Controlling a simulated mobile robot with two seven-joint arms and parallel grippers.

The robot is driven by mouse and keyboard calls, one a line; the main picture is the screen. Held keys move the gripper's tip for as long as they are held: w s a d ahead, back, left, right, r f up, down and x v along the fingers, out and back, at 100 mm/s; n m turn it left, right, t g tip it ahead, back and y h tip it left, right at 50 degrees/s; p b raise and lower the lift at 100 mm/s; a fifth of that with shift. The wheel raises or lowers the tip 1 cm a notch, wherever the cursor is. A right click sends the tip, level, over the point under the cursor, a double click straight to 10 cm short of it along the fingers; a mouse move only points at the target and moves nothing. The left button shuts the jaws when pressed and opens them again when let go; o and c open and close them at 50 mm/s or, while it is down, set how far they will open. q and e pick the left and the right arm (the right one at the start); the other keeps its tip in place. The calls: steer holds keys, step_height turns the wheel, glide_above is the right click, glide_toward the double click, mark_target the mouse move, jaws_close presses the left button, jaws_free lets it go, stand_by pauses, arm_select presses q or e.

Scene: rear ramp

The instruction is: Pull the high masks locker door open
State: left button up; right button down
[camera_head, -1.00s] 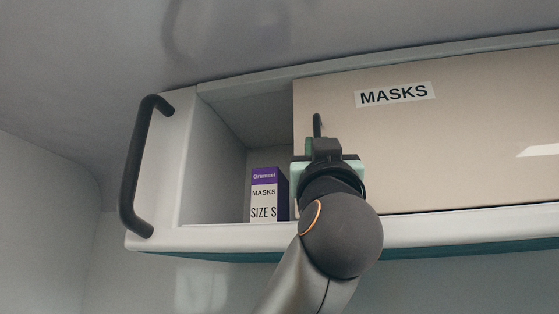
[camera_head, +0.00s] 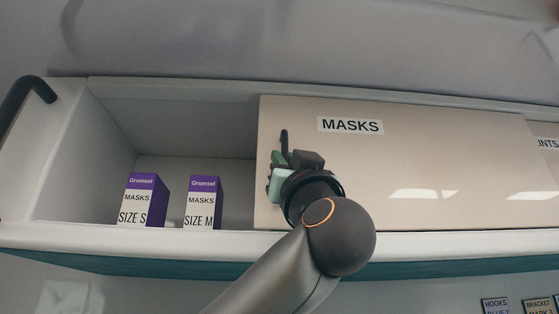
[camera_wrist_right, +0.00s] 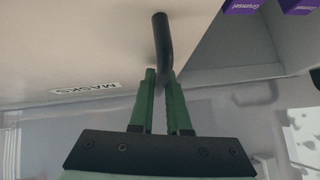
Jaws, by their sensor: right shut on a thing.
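The masks locker door (camera_head: 430,170) is a beige sliding panel with a MASKS label (camera_head: 350,125), on a white high locker. Its left part stands open. The door's dark handle (camera_head: 284,140) is near its left edge. My right gripper (camera_head: 280,162) is at this handle, and the right wrist view shows its green fingers (camera_wrist_right: 163,85) shut on the dark handle (camera_wrist_right: 162,45). The lower handle is hidden by the gripper. In the opening stand a purple and white SIZE S box (camera_head: 142,200) and a SIZE M box (camera_head: 203,203). My left gripper is not in view.
A dark grab rail (camera_head: 22,97) is at the locker's left end. A white lip (camera_head: 150,242) runs along the front below the opening. Another label (camera_head: 546,143) shows at the right, with small labelled items (camera_head: 495,306) below.

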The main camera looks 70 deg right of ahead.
steer(key=shift+s+d, duration=0.1)
steer(key=c, duration=0.9)
jaws_free()
arm_select(q)
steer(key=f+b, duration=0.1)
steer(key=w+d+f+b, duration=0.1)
steer(key=b, duration=0.1)
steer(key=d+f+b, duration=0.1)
steer(key=b, duration=0.1)
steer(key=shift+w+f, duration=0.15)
arm_select(e)
steer(key=v, duration=1.2)
steer(key=shift+s+a+f, duration=0.1)
steer(key=shift+a+f, duration=0.05)
steer(key=shift+a, duration=0.05)
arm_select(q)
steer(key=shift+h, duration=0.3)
